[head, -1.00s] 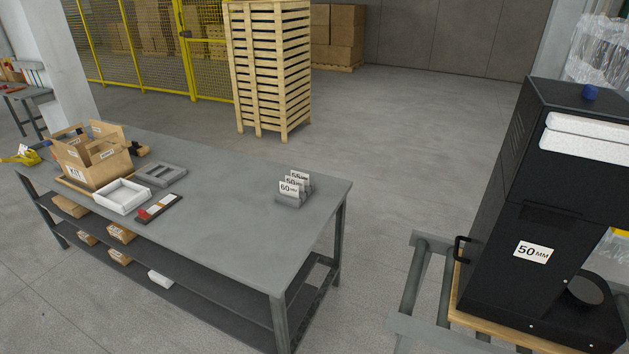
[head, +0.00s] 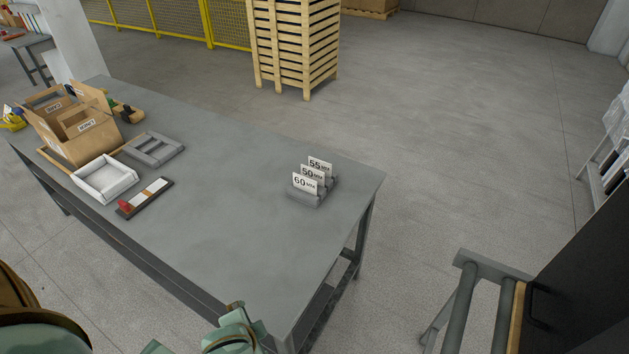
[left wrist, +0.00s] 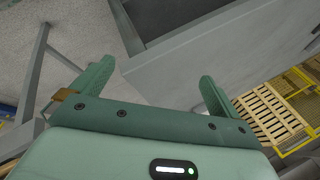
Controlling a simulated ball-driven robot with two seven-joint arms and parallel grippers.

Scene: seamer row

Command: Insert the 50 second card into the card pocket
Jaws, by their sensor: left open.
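Three white number cards stand upright one behind another in a grey card holder (head: 303,198) near the right end of the table. The 50 card (head: 312,173) is in the middle, the 60 card (head: 305,184) in front and the 55 card (head: 320,163) behind. Their small unit text is hard to read. My left gripper (head: 232,335) is at the table's front edge, low in the head view and well short of the cards. In the left wrist view its green fingers (left wrist: 150,85) are apart with nothing between them. I cannot make out a card pocket.
A grey table (head: 240,215) has free room in its middle. At its left are a cardboard box (head: 75,130), a white tray (head: 104,190), a grey frame (head: 154,147) and a dark strip with a red part (head: 146,198). A dark machine (head: 580,290) stands right.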

